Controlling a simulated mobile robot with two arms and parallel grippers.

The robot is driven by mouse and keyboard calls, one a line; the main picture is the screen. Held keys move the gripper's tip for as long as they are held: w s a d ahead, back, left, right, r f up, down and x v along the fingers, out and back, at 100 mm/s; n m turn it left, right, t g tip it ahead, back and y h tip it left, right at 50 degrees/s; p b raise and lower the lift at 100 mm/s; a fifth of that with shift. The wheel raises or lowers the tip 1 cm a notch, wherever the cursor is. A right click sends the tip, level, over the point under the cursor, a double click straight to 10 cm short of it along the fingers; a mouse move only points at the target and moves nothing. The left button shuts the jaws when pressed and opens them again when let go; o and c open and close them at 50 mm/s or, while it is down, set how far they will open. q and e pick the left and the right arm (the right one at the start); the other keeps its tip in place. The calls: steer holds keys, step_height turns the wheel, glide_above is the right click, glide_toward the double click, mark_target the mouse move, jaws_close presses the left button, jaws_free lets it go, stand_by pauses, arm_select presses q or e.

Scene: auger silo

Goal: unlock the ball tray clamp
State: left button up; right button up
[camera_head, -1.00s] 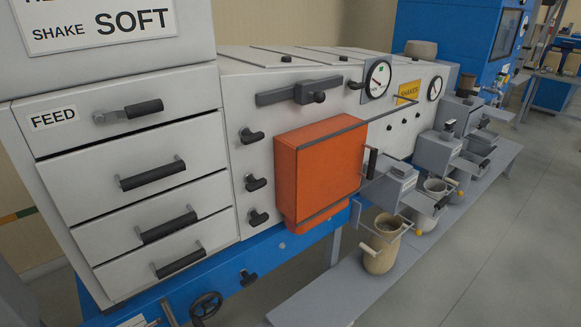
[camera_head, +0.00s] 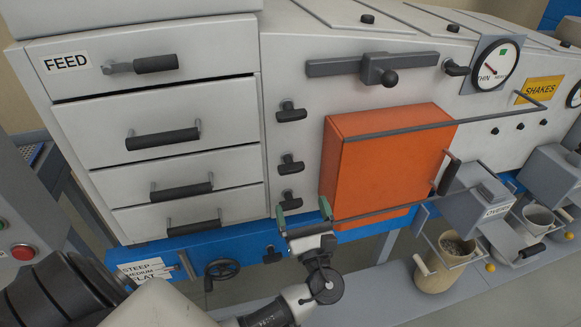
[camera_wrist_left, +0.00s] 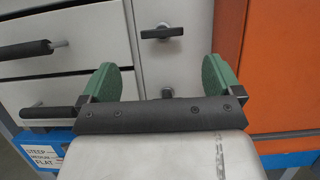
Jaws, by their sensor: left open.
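Three black T-handles run down the white panel beside the drawers: a top one (camera_head: 291,113), a middle one (camera_head: 290,165) and a low one (camera_head: 289,201). A further black T-handle (camera_head: 271,254) is on the blue beam. No readable label marks which is the ball tray clamp. My left gripper (camera_head: 303,213) is open, with green fingertips apart, in front of the panel near the low handle. In the left wrist view a T-handle (camera_wrist_left: 162,31) shows above the open fingers (camera_wrist_left: 160,79), and another knob (camera_wrist_left: 167,93) is partly hidden between them. My right gripper is out of view.
An orange box (camera_head: 382,165) juts out right of my gripper, with a grey bar along its bottom. Drawers (camera_head: 160,130) with black handles are at the left. A bucket (camera_head: 447,265) stands at the right.

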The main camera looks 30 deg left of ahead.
mark_target(292, 166)
arm_select(q)
steer(key=p+x, duration=0.3)
steer(key=x, duration=0.6)
steer(key=shift+w+a+r+p, duration=0.1)
steer(key=shift+w+r+p, duration=0.1)
steer(key=shift+w+p, duration=0.1)
steer(key=shift+w+a+r, duration=0.1)
steer(key=shift+w+a, duration=0.25)
steer(key=c, duration=0.9)
steer(key=shift+c, duration=0.2)
